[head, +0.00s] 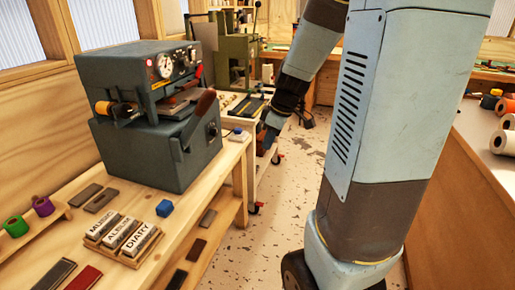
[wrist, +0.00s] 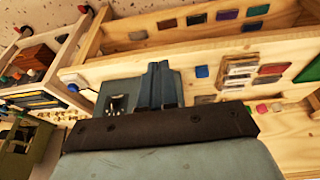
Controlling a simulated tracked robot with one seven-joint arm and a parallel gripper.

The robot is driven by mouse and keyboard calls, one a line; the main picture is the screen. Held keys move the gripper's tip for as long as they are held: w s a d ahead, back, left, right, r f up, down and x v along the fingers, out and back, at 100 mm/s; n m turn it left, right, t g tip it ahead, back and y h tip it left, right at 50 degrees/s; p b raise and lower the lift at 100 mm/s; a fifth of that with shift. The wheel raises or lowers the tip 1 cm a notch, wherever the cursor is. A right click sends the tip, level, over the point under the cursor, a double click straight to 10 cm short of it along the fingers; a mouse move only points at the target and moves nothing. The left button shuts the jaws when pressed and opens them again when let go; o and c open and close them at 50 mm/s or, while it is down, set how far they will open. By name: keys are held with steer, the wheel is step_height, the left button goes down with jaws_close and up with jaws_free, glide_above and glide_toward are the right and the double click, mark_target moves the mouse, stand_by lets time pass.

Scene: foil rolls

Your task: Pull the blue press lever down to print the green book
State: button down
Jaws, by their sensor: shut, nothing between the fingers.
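The blue-grey press (head: 140,115) stands on the wooden bench in the head view, with round gauges on its front. Its lever, with a brown handle (head: 204,104), slants upward at the front right side. A smaller red handle (head: 197,76) sits above it. I cannot make out a green book in the press opening. My gripper (head: 267,142) is right of the press and lever, apart from them, beyond the bench edge. It is partly hidden in the head view. In the wrist view my gripper's blue-grey fingers (wrist: 161,84) are together and empty.
Letter blocks in a wooden tray (head: 125,240), a blue block (head: 164,208) and green and purple foil rolls (head: 42,206) lie on the near bench. A green machine (head: 235,50) stands behind. Another counter (head: 490,150) with rolls is at right. Floor lies between.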

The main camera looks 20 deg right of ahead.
steer(key=s+d+r, duration=0.3)
steer(key=s+d, duration=0.1)
steer(key=shift+r, duration=0.3)
stand_by(1.2)
steer(key=s+a+r+m+t+h, duration=0.2)
steer(key=s+a+r+m, duration=0.7)
steer(key=s+a, duration=0.3)
steer(key=shift+s+a+r+t, duration=0.15)
steer(key=shift+s+t, duration=0.25)
steer(key=shift+s, duration=0.1)
stand_by(0.3)
